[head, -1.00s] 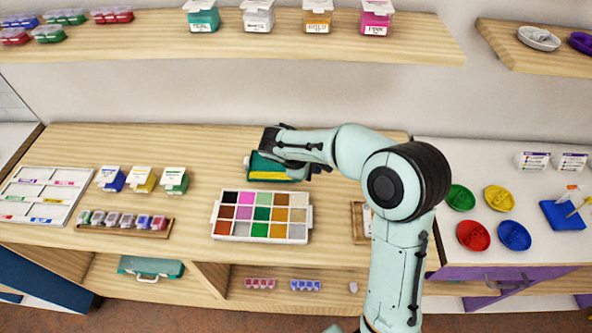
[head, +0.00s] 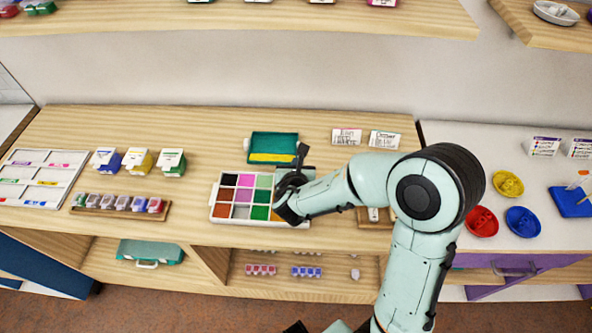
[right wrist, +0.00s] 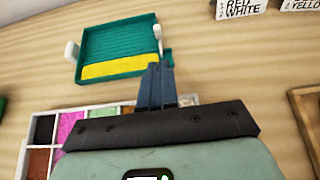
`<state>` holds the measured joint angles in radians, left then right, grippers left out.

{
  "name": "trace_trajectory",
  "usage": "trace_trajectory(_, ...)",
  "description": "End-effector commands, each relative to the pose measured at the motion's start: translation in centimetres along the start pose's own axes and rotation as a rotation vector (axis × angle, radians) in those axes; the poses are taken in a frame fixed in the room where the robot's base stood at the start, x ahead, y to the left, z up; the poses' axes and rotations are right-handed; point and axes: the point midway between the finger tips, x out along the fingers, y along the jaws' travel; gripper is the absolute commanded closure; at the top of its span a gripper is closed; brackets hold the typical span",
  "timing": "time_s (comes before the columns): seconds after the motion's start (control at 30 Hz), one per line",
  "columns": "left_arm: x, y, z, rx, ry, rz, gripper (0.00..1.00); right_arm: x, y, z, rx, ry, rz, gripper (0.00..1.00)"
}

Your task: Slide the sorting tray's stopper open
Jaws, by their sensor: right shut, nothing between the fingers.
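The sorting tray (head: 273,142) is a shallow green tray with a yellow band along its near edge. It lies on the wooden counter behind the white bead box, and also shows in the right wrist view (right wrist: 112,45). A white knob (right wrist: 72,50) sticks out at its left side; a small white piece (right wrist: 157,32) sits at its right edge. I cannot tell which is the stopper. My right gripper (head: 303,151) is shut and empty, its fingers (right wrist: 160,66) pointing toward the tray's near right corner. I cannot tell if they touch it. My left gripper is not in view.
The white bead box (head: 216,207) with coloured compartments lies in front of the tray, partly under my right gripper. Two label cards (head: 346,136) (head: 384,139) stand to the right. A wooden tray (head: 372,222) lies beside my forearm.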

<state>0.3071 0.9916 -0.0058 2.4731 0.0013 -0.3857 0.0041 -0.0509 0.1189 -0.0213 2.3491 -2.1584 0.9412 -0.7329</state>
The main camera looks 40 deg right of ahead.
Motion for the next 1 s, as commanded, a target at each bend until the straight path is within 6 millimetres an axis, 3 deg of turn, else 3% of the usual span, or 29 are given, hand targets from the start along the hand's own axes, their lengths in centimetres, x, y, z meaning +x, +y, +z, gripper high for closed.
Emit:
trace_trajectory(0.13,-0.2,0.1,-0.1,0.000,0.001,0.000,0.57,3.1,-0.1,-0.1,-0.001,0.003,-0.004,1.00)
trace_trajectory(0.33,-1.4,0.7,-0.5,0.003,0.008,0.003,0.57,5.3,0.0,1.7,0.003,-0.001,-0.002,1.00)
trace_trajectory(0.83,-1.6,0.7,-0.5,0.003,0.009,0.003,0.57,6.2,0.0,2.0,0.002,0.000,-0.001,1.00)
trace_trajectory(1.0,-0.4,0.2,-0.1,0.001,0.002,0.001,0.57,7.3,-0.1,2.4,0.004,-0.001,-0.002,1.00)
